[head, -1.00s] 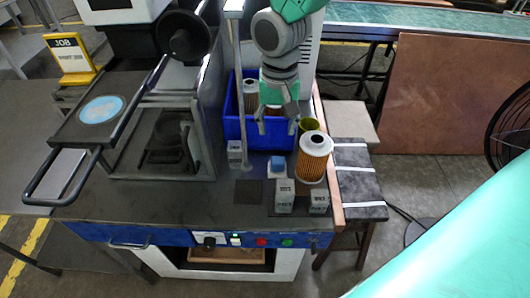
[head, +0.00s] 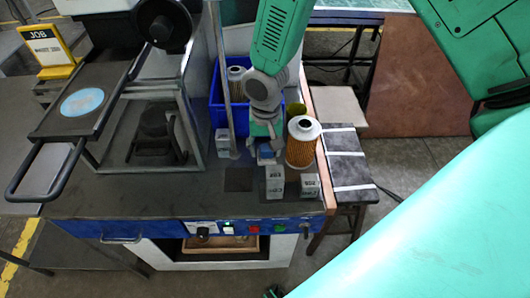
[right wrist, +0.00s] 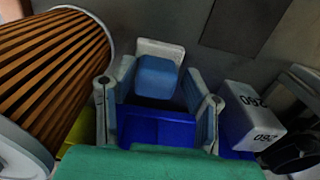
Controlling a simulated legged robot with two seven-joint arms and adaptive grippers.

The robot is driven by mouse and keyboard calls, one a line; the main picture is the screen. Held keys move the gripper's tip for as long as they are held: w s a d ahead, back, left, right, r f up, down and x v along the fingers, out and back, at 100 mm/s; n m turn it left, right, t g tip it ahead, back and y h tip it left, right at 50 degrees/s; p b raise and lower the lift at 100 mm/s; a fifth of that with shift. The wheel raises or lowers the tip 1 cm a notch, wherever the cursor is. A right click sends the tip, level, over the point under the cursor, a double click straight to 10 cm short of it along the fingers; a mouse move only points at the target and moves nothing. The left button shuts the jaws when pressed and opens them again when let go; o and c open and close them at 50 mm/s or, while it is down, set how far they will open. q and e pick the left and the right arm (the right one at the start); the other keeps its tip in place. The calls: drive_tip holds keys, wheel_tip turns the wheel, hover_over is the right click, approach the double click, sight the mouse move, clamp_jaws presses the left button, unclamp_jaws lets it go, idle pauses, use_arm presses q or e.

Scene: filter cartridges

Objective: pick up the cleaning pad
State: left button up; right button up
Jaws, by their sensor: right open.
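The cleaning pad is a small block with a blue top and a white base. It sits on the dark bench top in the head view (head: 266,154), partly hidden by my gripper. In the right wrist view the pad (right wrist: 156,76) shows upright between and a little beyond the fingers. My right gripper (head: 264,144) is over the pad, pointing down, with its fingers open on either side. Its two fingers also frame the pad in the right wrist view (right wrist: 160,84), with gaps visible. I cannot tell how far the tips are above the bench. My left gripper is not in view.
A filter cartridge (head: 303,143) stands close right of the gripper. A labelled box (head: 223,141) is to its left. A blue bin (head: 216,112) with another cartridge (head: 237,84) is behind.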

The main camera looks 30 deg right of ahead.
sight(267, 146)
drive_tip(key=shift+f, duration=0.35)
drive_tip(key=shift+d, duration=0.25)
drive_tip(key=c, duration=0.9)
drive_tip(key=shift+a, duration=0.1)
drive_tip(key=shift+r, duration=0.25)
wheel_tip(267, 146, up, 18)
drive_tip(key=shift+f+p, duration=0.2)
drive_tip(key=shift+p, duration=0.25)
